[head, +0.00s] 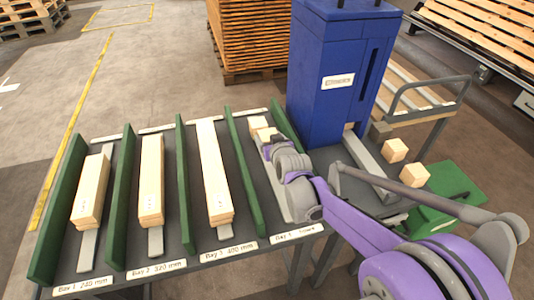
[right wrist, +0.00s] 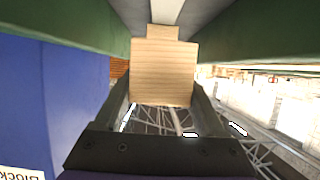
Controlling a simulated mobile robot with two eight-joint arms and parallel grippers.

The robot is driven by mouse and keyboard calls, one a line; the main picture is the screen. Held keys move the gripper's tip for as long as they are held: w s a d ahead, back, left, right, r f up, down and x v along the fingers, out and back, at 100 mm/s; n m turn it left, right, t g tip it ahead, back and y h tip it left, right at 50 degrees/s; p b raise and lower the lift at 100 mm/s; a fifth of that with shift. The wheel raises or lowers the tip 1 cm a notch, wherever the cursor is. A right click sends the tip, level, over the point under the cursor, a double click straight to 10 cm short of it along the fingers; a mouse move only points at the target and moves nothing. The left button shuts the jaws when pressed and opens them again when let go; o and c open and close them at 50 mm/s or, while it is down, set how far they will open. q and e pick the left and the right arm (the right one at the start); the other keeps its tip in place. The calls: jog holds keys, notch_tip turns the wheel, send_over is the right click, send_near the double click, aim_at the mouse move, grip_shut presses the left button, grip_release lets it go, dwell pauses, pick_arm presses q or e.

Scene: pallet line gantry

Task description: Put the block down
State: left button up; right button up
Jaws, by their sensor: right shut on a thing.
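My right gripper (head: 274,146) reaches into the far end of the rightmost bay, between two green dividers. It is shut on a pale wooden block (head: 267,133). In the right wrist view the block (right wrist: 165,72) sits between the two fingers (right wrist: 162,98), with its square face toward the camera. Another pale block (head: 258,122) lies just beyond it in the same bay, and its edge (right wrist: 163,32) shows behind the held one. Whether the held block touches the bay floor or the other block I cannot tell. My left gripper is not in view.
Three bays to the left hold stacks of long boards (head: 213,170). A blue cabinet (head: 338,75) stands close to the right of the bay. Loose blocks (head: 395,150) lie right of my arm, near a green surface (head: 450,190). Stacked pallets (head: 250,40) stand behind.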

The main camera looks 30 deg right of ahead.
jog(key=shift+f+b, duration=0.5)
jog(key=shift+f, duration=2.05)
jog(key=shift+f, duration=0.1)
jog(key=shift+f, duration=0.15)
jog(key=o, duration=1.4)
jog(key=shift+r, duration=0.2)
jog(key=shift+s+r, duration=0.15)
jog(key=shift+r, duration=0.05)
jog(key=p+v, duration=0.2)
jog(key=v, duration=0.9)
jog(key=shift+s+a, duration=0.15)
jog(key=shift+s, duration=0.2)
